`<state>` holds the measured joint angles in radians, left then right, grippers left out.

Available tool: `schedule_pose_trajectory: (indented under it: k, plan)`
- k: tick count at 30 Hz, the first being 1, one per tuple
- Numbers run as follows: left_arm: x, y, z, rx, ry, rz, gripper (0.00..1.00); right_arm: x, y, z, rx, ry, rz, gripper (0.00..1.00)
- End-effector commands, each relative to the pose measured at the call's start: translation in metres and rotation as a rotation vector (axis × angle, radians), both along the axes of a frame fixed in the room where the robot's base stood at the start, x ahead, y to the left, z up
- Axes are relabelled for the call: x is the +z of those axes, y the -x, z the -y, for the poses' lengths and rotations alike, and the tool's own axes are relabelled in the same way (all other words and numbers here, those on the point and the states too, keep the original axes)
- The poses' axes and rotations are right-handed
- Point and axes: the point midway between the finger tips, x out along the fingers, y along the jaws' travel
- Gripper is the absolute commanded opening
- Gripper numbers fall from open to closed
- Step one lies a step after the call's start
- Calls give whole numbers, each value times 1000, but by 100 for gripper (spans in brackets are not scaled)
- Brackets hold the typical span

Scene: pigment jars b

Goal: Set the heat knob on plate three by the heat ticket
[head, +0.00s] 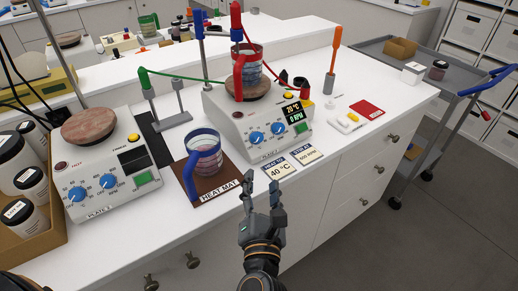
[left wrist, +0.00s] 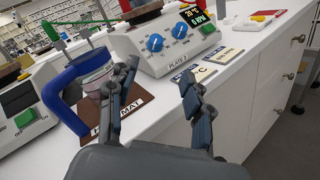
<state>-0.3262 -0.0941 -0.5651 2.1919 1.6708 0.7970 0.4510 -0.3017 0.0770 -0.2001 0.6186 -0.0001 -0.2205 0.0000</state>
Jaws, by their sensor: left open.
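Plate three (head: 240,120) is a white hotplate with two blue knobs on its sloped front, a left knob (head: 256,138) and a right knob (head: 276,129). Its display (head: 293,113) reads 20 °C and 0 RPM. In the left wrist view the left knob (left wrist: 155,43) and right knob (left wrist: 179,31) are unobstructed; their small markings are unreadable. The heat ticket (head: 279,170), reading 40 °C, lies in front of the plate. My left gripper (head: 261,188) is open and empty near the bench's front edge, apart from the knobs. My right gripper is not in view.
A beaker with a blue handle (head: 190,178) stands on the brown heat mat (head: 213,190), left of plate three. A stir ticket (head: 306,155) lies beside the heat ticket. Another hotplate (head: 110,165) stands left. A red-clamped beaker (head: 249,72) is on plate three.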

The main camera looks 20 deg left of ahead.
Motion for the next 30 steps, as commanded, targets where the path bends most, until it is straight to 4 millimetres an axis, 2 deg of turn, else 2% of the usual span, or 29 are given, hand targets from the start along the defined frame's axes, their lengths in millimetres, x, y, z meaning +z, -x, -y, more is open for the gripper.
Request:
schedule_pose_trajectory:
  k: [4,8,21,25,30]
  plan:
    - [8,2,-5,8,86,9,50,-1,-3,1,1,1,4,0]
    - [10,-11,-8,8,85,10,50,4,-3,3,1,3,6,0]
    - [10,-96,-37,8,80,11,50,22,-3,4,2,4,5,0]
    - [9,-114,-43,8,81,10,50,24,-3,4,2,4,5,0]
    - [8,-125,-46,7,82,10,50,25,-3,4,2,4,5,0]
